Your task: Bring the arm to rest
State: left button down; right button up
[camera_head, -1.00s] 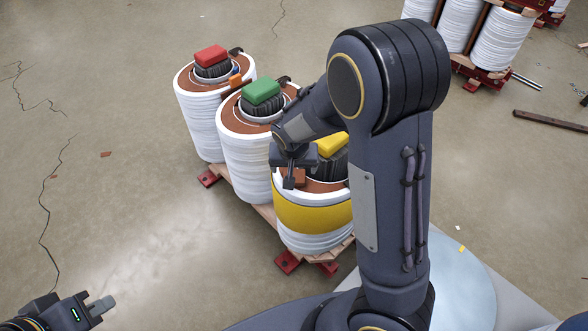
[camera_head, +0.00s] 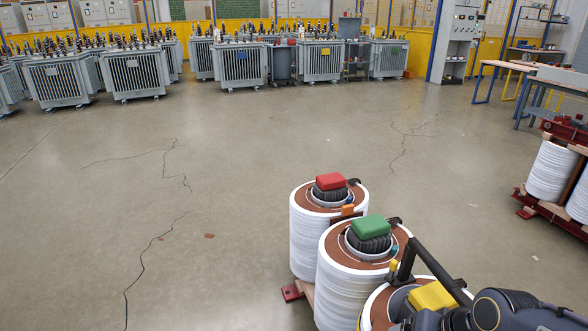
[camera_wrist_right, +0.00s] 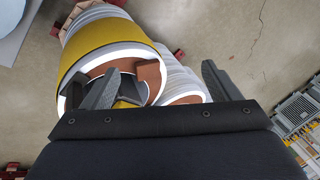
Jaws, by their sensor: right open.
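My right gripper (camera_wrist_right: 160,72) is open in the right wrist view, its two dark fingers wide apart with nothing held between them. Beyond the left finger is the yellow-banded coil (camera_wrist_right: 88,48), partly hidden by the gripper. In the head view my right arm (camera_head: 510,312) enters at the bottom right, over the near coil with the yellow block (camera_head: 433,296). A dark bar (camera_head: 442,272) crosses above that coil; I cannot tell whether it belongs to the gripper. My left gripper is out of view.
White coils with a green block (camera_head: 371,227) and a red block (camera_head: 331,181) stand in line behind. More coils (camera_head: 552,170) stand on a red-footed pallet at right. Grey transformers (camera_head: 65,80) line the back.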

jog(key=s+a+r+n+t, duration=0.2)
jog(key=s+r, duration=0.2)
jog(key=s, duration=0.6)
notch_tip(320, 180, up, 15)
jog(key=p, duration=1.5)
jog(key=shift+d+f+y, duration=0.2)
jog(key=shift+d+y, duration=0.05)
jog(key=shift+y, duration=0.05)
